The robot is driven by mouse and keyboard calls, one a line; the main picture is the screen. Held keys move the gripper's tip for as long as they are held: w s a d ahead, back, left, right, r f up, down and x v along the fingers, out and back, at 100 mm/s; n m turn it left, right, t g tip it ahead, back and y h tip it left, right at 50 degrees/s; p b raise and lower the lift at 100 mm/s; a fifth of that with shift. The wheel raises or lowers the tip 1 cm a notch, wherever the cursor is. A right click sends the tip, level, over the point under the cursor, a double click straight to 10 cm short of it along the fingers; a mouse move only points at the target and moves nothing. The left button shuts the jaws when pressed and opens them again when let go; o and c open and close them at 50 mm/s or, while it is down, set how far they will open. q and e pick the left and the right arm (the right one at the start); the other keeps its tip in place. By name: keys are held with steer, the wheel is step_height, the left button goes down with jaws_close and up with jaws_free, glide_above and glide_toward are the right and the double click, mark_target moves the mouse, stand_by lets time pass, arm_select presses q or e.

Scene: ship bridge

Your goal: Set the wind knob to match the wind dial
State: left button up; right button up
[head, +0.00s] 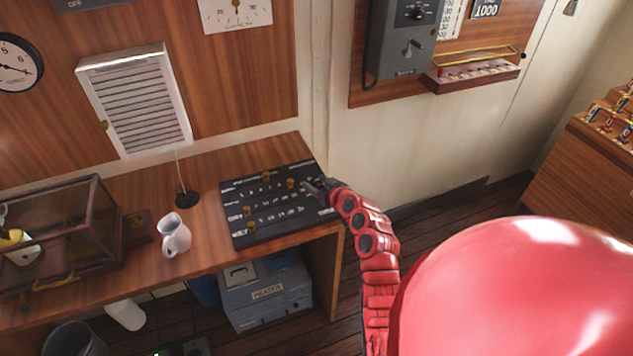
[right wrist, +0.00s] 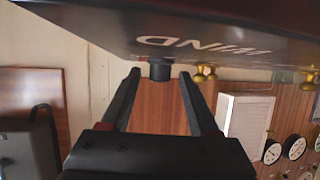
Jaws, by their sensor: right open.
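The dark board (head: 262,230) lies on the wooden desk with white lettering and several small brass pegs. My right gripper (head: 318,187) is at the board's right edge in the head view. In the right wrist view the lettering WIND shows upside down on the board (right wrist: 110,22). A short dark round knob (right wrist: 160,71) sits at the board's edge below that word. My right gripper (right wrist: 160,77) is open, its fingers on either side of the knob; I cannot tell whether they touch it. Its setting is not readable. No dial is readable as the wind dial. My left gripper is not in view.
A white jug (head: 175,238) stands left of the board, and a glass case (head: 62,240) farther left. A louvred white box (head: 137,98) hangs on the wall. A white half-round gauge (head: 236,14) is cut off above. Round dials (right wrist: 294,147) show in the wrist view.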

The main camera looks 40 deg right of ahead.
jaws_close()
stand_by(0.3)
steer(key=n+y+b, duration=0.1)
steer(key=b, duration=0.5)
steer(key=f+n+y+b, duration=0.1)
steer(key=b, duration=0.4)
steer(key=shift+d+f+y+b, duration=0.2)
steer(key=shift+d+y+b, duration=0.1)
steer(key=shift+b, duration=0.1)
steer(key=n+g+y+b, duration=0.1)
steer(key=n+y+b, duration=0.1)
steer(key=b, duration=0.3)
steer(key=n+y+b, duration=0.2)
steer(key=b, duration=0.4)
steer(key=r+n+g+y+b, duration=0.1)
steer(key=n+y+b, duration=0.1)
steer(key=b, duration=0.3)
steer(key=shift+w+d+g, duration=0.15)
steer(key=shift+d+g, duration=0.05)
steer(key=shift+g, duration=0.1)
steer(key=shift+r+n+g+y+b, duration=0.1)
steer(key=shift+n+g+y+b, duration=0.35)
steer(key=shift+b, duration=0.75)
steer(key=shift+r+y, duration=0.1)
steer(key=shift+y, duration=0.15)
